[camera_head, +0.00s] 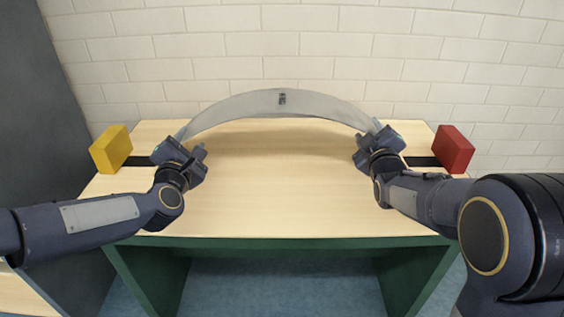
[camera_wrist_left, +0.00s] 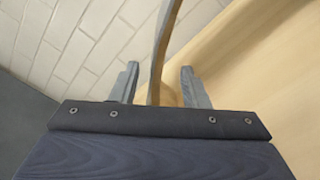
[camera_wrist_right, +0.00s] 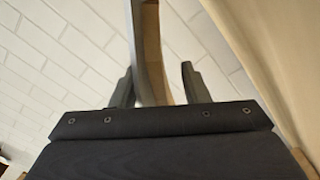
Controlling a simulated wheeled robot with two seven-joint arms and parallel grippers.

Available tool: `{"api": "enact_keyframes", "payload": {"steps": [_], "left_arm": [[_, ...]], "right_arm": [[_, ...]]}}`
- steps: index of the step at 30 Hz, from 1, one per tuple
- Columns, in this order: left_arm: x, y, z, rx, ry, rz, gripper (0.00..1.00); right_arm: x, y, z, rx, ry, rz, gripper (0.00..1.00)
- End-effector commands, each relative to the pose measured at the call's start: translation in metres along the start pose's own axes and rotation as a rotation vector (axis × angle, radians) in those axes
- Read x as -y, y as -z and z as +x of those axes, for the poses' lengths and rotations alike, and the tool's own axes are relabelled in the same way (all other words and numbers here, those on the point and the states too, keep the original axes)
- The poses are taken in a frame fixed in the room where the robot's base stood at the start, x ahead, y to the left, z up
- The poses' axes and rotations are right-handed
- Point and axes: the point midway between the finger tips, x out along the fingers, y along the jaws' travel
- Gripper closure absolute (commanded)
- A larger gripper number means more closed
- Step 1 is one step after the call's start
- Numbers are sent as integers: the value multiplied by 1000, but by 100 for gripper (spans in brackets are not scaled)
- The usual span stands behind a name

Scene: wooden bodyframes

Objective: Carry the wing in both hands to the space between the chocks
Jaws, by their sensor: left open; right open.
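The wing (camera_head: 240,105) is a grey arched band with a small dark mark at its middle. It stands at the back of the table and its ends reach down to my two grippers. My left gripper (camera_head: 186,145) is at its left end and open. In the left wrist view the wing (camera_wrist_left: 161,45) passes between the parted fingers (camera_wrist_left: 158,85). My right gripper (camera_head: 372,139) is at its right end and open. In the right wrist view the wing (camera_wrist_right: 148,45) also runs between the fingers (camera_wrist_right: 157,85). A yellow block (camera_head: 110,150) and a red block (camera_head: 453,150) sit at the table's left and right edges.
The pale wooden tabletop (camera_head: 280,195) is clear in the middle and front. Dark strips (camera_head: 420,161) show on the table near the blocks. A white brick wall (camera_head: 320,50) stands close behind, and a dark grey panel (camera_head: 45,120) is at the left.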

Motion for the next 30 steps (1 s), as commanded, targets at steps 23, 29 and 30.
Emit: {"api": "enact_keyframes", "payload": {"steps": [23,29,30], "left_arm": [[0,0,-74,1,0,-1,59],[0,0,-74,1,0,-1,59],[0,0,-74,1,0,-1,59]], "right_arm": [[0,1,-45,-3,1,6,59],[0,1,-88,-4,0,8,59],[0,1,-95,-3,1,8,59]]}}
